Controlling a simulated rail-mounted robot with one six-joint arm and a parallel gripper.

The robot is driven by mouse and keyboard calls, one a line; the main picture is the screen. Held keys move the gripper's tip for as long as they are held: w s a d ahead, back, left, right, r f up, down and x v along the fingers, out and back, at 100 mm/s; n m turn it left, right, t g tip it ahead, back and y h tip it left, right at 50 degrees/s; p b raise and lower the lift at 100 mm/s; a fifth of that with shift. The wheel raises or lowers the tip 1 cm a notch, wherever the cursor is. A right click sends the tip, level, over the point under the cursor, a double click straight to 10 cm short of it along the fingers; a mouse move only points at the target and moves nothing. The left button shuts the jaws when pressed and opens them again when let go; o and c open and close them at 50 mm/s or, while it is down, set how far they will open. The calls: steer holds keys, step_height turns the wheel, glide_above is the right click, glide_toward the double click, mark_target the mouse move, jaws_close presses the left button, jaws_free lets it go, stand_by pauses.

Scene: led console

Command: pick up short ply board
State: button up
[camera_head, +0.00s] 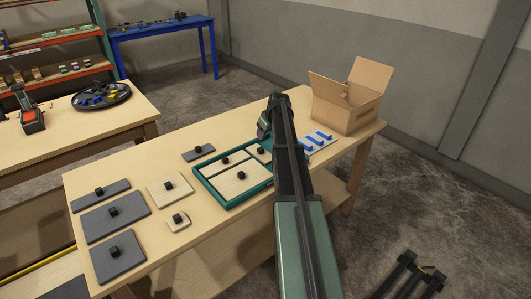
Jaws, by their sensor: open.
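One is a mid-sized ply board (158,191); the other is a smaller ply board (184,226) nearer the front. Size suggests the smaller is the short one, but I cannot be sure. More light boards with knobs lie inside the tray. My gripper (263,130) is at the far end of my arm, near the tray's back right corner, away from both loose boards. It is small, dark and partly hidden by my arm; I see nothing held in it.
Several grey boards with knobs (122,222) lie at the table's left and behind the tray. A pad with blue bars (318,140) and an open cardboard box (347,115) are on the right. My arm covers the tray's right end.

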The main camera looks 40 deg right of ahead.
steer(key=b, duration=0.5)
glide_above(261, 148)
steer(key=s, duration=0.2)
step_height(261, 148, down, 6)
steer(key=shift+r, duration=0.2)
steer(key=b+x, duration=0.4)
steer(key=x, duration=0.1)
steer(key=shift+s+b, duration=0.1)
steer(key=shift+b, duration=0.3)
steer(key=shift+a, duration=0.1)
steer(key=shift+c, duration=0.3)
steer(key=c, duration=1)
